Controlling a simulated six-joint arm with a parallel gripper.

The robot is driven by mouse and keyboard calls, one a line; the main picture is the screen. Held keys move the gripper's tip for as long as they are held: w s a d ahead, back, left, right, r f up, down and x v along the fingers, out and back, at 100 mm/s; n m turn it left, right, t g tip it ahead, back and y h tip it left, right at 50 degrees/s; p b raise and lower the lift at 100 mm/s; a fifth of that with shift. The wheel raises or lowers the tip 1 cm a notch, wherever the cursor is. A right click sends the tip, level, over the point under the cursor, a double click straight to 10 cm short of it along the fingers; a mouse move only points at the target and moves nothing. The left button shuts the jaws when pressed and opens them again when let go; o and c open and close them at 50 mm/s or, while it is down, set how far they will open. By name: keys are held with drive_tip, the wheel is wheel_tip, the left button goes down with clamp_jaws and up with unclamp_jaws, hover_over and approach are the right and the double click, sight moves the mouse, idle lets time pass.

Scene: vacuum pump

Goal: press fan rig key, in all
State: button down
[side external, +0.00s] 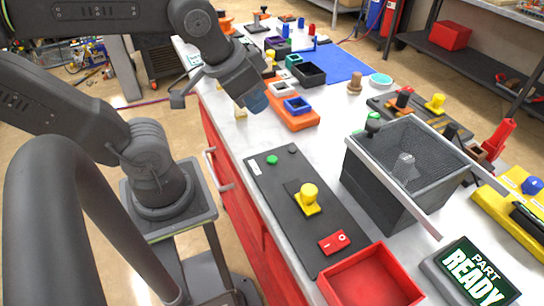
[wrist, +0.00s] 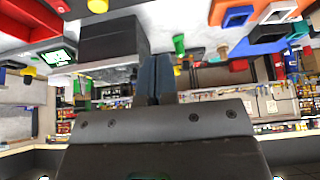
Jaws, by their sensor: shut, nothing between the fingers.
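My gripper (side external: 256,102) is shut and empty, held in the air over the left edge of the bench. In the wrist view its blue-grey fingers (wrist: 156,78) are together. A dark control panel (side external: 283,212) lies on the bench to the lower right of my gripper, apart from it. It carries a green button (side external: 272,160), a yellow knob (side external: 309,196) and a red rocker switch (side external: 334,242). Beside it stands a dark box with mesh (side external: 385,185); a pale fan-like shape shows inside. No label marks which part is the fan rig key.
A red tray (side external: 371,277) and a "PART READY" display (side external: 472,274) are at the near end. An orange block with coloured frames (side external: 291,121) sits near my gripper. A blue mat (side external: 333,66) lies farther back. Bare bench shows between the orange block and panel.

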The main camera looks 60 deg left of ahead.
drive_tip(key=w+a+r+m+t, duration=0.2)
drive_tip(key=w+a+m+t, duration=0.15)
drive_tip(key=w+m, duration=0.5)
drive_tip(key=w+a+r+m+t, duration=0.1)
drive_tip(key=w+a+m+t, duration=0.35)
drive_tip(key=m, duration=0.65)
drive_tip(key=m+g+h, duration=0.9)
drive_tip(key=m+g, duration=0.3)
drive_tip(key=m, duration=1.1)
hover_over(274, 157)
wheel_tip(274, 157, down, 10)
drive_tip(key=shift+s, duration=0.1)
drive_tip(key=shift+f, duration=0.15)
drive_tip(key=shift+f, duration=4.3)
